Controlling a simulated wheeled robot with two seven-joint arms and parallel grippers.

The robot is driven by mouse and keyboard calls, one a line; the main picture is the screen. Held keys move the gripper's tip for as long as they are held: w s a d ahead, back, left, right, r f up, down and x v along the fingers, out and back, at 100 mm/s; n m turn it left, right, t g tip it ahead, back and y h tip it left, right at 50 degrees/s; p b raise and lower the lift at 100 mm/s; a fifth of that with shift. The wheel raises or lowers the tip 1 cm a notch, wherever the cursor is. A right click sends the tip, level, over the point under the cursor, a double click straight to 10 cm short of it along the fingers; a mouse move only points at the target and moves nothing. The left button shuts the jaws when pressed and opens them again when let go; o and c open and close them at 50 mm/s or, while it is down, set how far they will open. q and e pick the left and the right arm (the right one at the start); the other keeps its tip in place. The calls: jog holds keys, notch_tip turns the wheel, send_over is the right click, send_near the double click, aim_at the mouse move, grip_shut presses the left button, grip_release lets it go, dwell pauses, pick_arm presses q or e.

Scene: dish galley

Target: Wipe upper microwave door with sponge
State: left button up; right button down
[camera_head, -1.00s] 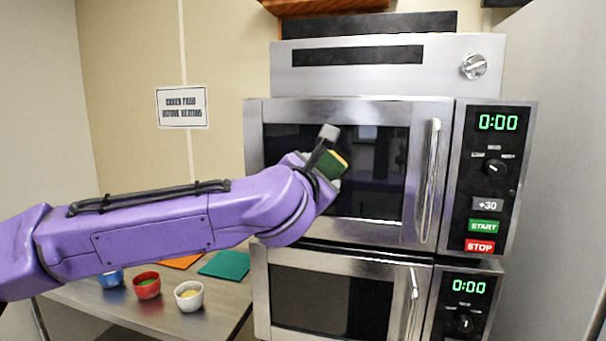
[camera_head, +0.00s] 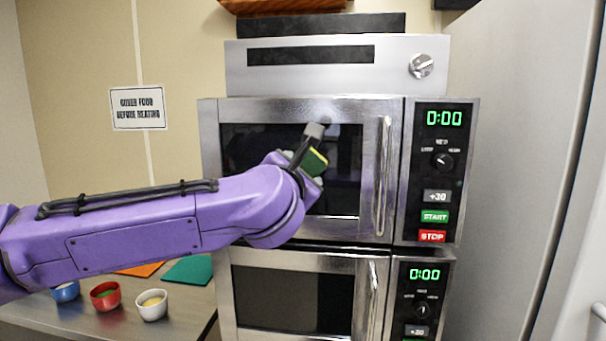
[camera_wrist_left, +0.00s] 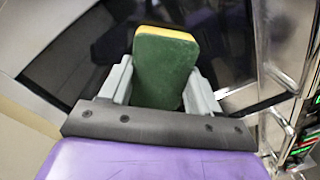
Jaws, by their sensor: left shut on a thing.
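The upper microwave door (camera_head: 345,185) is closed, with a dark window in a steel frame and a vertical handle (camera_head: 382,175) on its right side. My left gripper (camera_head: 308,160) is in front of the window, right of its middle. It is shut on a green and yellow sponge (camera_head: 314,163). In the left wrist view the sponge (camera_wrist_left: 163,75) stands up between the two grey fingers (camera_wrist_left: 155,85), green side toward the camera. I cannot tell whether the sponge touches the door. My right gripper is not in view.
The lower microwave (camera_head: 300,295) sits directly below. A control panel (camera_head: 438,175) is right of the upper door. Red (camera_head: 105,295), white (camera_head: 152,304) and blue (camera_head: 66,291) bowls stand on the steel counter at lower left. A tall grey panel (camera_head: 520,150) stands at right.

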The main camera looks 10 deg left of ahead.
pick_arm(q)
jog(key=shift+a+b, duration=0.55)
jog(key=shift+a, duration=4.75)
jog(key=shift+s+a+f+b, duration=0.1)
jog(key=shift+s+b, duration=0.55)
jog(key=shift+s, duration=2.15)
jog(key=shift+s+b, duration=0.35)
jog(key=shift+s, duration=1.2)
